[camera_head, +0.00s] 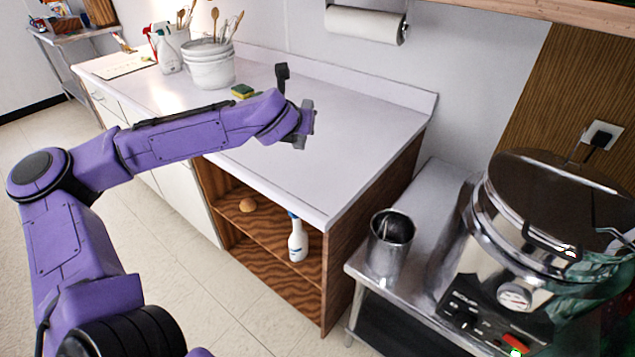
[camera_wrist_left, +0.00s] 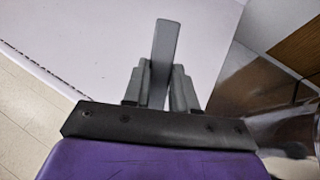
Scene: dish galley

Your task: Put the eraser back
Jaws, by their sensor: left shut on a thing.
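My left arm reaches in from the left over the white counter (camera_head: 340,140). My left gripper (camera_head: 305,128) is above the counter's right part. In the left wrist view the gripper (camera_wrist_left: 160,85) is shut on a plain grey slab, which I take to be the eraser (camera_wrist_left: 165,42). The slab stands up between the two fingers and sticks out past their tips. In the head view the held slab is too small to make out clearly. I cannot tell its exact height above the counter. My right gripper is not in view.
A spray bottle (camera_head: 297,240) stands in the lower shelf. A metal canister (camera_head: 390,248) and large steel cooker (camera_head: 500,235) are right. The counter's right part is clear.

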